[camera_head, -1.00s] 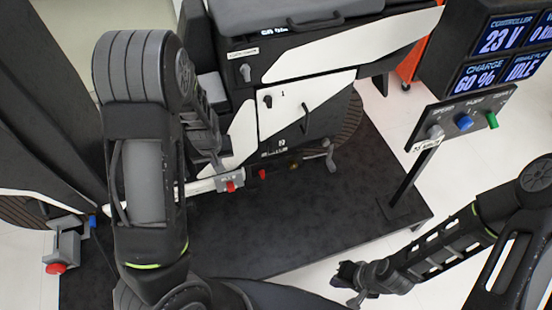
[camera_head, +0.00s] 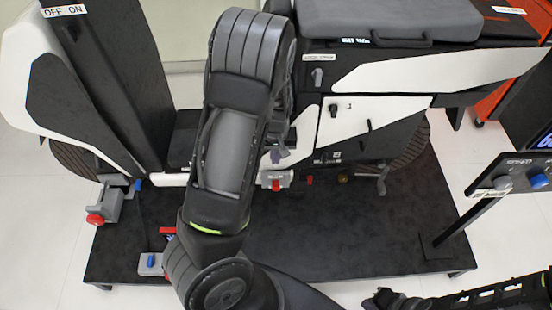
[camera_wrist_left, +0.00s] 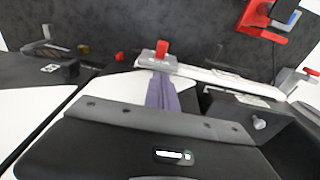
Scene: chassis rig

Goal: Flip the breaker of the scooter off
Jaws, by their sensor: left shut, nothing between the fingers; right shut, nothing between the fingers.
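The scooter (camera_head: 385,70) stands on a black platform. A grey block with a red lever (camera_head: 276,184) sits on its white lower rail; it also shows in the left wrist view (camera_wrist_left: 161,50). I cannot tell for sure whether this is the breaker. An "OFF ON" label (camera_head: 63,11) is on the dark column at the far left. My left gripper (camera_head: 277,156) is shut and empty, just above the red-lever block; its fingers in the wrist view (camera_wrist_left: 163,92) point towards the block, and contact cannot be told. My right gripper (camera_head: 376,298) is shut and empty at the bottom edge.
A grey fixture with a red knob (camera_head: 96,219) and a small grey box with a blue part (camera_head: 151,262) are at the left. A control panel on a post (camera_head: 508,178) stands at the right. The platform (camera_head: 340,225) is clear in the middle. My left arm hides part of the scooter.

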